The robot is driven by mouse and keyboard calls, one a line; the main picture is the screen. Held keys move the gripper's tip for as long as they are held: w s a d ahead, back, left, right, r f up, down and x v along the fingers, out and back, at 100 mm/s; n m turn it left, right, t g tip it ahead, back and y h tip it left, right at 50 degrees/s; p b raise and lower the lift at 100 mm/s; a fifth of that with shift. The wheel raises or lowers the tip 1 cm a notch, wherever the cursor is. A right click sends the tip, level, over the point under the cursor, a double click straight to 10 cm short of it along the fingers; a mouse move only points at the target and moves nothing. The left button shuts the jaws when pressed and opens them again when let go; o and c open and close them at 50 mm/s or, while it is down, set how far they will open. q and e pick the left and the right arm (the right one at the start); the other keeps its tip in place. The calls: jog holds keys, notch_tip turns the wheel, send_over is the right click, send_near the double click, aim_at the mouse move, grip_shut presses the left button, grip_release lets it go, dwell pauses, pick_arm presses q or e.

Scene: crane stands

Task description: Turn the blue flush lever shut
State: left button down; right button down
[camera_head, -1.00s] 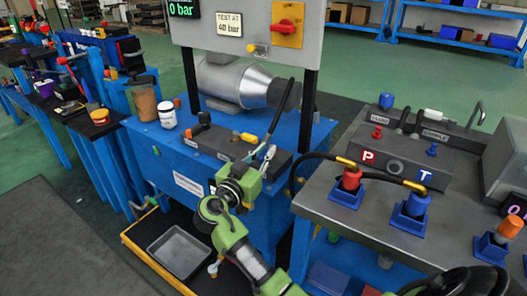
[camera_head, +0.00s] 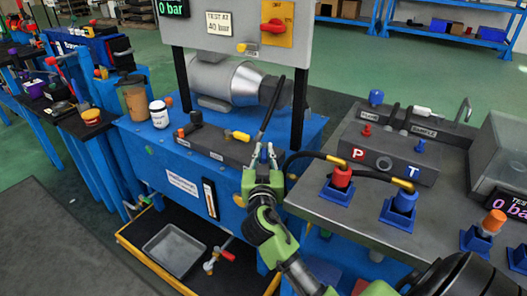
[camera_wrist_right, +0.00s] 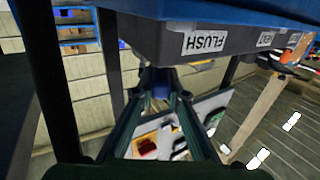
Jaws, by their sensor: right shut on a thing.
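My right gripper (camera_head: 263,152) is at the right end of the dark valve block (camera_head: 215,142) on the blue bench. My left gripper is not in view.
A yellow handle (camera_head: 238,135) sits on the block beside the gripper. The panel post (camera_head: 301,100) stands just to the right. The right bench carries red (camera_head: 341,178) and blue (camera_head: 404,201) couplings. A grey tray (camera_head: 174,250) lies below.

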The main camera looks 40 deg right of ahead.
jog(key=shift+r, duration=0.1)
jog(key=c, duration=2)
grip_release()
jog(key=v, duration=1.2)
jog(key=shift+w, duration=0.1)
